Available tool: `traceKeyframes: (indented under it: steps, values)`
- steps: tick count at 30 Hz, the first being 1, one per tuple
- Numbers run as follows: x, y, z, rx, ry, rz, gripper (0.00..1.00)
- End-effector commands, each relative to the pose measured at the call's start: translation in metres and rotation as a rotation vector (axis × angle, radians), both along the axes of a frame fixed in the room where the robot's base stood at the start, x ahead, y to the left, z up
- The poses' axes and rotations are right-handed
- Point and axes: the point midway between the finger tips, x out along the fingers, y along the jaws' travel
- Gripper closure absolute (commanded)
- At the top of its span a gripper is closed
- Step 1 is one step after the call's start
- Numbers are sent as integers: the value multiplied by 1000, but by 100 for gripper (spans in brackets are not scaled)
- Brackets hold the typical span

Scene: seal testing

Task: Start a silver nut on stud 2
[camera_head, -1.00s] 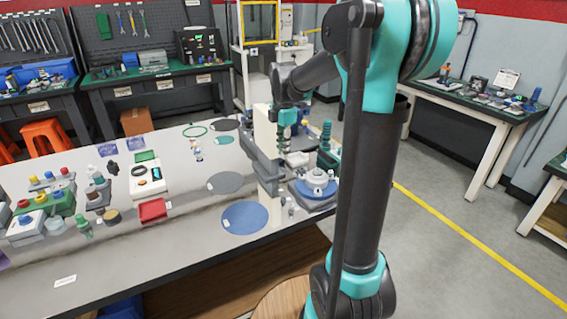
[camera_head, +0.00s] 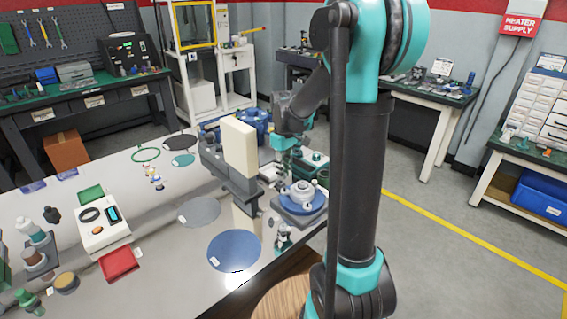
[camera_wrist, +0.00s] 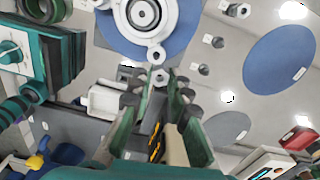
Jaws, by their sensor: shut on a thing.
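My gripper (camera_wrist: 161,86) points at the test fixture in the wrist view. Its fingertips are shut on a small silver nut (camera_wrist: 160,75). The nut is just below a round lug with a stud (camera_wrist: 157,54) on the edge of the grey flange (camera_wrist: 141,14). I cannot tell whether nut and stud touch, or which stud is number 2. The flange sits on a blue round plate (camera_wrist: 184,37). In the head view the fixture (camera_head: 301,196) stands at the bench's right end. My arm partly hides the gripper there.
Several loose nuts and small parts (camera_wrist: 218,42) lie on the bench right of the fixture in the wrist view. A blue disc mat (camera_head: 234,251) and a grey disc mat (camera_head: 198,212) lie flat. A tall cream block (camera_head: 239,148) stands close beside my gripper.

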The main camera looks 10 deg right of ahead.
Motion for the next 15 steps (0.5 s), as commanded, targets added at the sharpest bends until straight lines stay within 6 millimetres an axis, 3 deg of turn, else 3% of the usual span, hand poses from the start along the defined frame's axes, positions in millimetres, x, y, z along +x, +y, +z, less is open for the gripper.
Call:
traceKeyframes:
  steps: [8,15]
  values:
    - [-1,0,-13,0,0,-88,100]
    - [-1,0,-39,0,0,-86,100]
